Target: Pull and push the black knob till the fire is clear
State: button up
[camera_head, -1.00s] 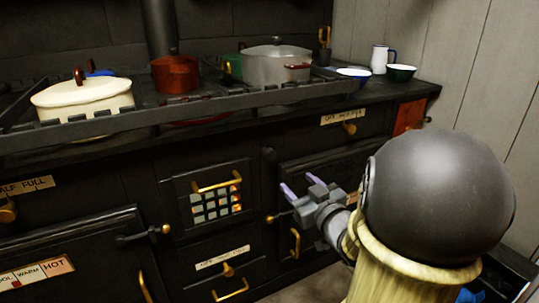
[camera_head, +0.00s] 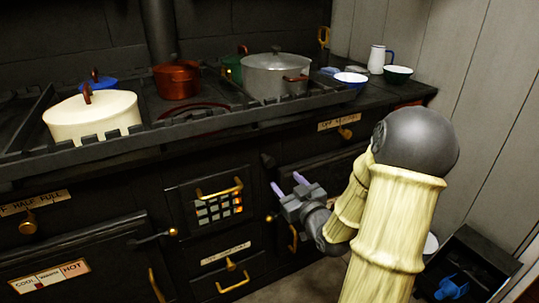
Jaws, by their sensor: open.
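The black knob (camera_head: 267,160) seems to be the small dark round shape on the range front, right of the fire door; it is hard to make out against the black iron. The barred fire door (camera_head: 218,208) has grey squares, with orange glow in those at its right. My gripper (camera_head: 288,183) is open and empty, its two pale purple fingers apart, pointing up and toward the range front. In the picture it is below and right of the knob, and I see no contact with it. The gap in depth is hard to judge.
A brass-handled drawer (camera_head: 232,274) is below the fire door. An oven door (camera_head: 325,172) lies behind my gripper. A railed cooktop holds a cream pot (camera_head: 92,116), a red pot (camera_head: 177,80) and a grey pot (camera_head: 276,76). A dark bin (camera_head: 480,262) stands on the floor at right.

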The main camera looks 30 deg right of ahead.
aim_at(270, 164)
jog(key=w+b, duration=0.2)
jog(key=w, duration=1)
jog(key=shift+f, duration=0.1)
grip_shut()
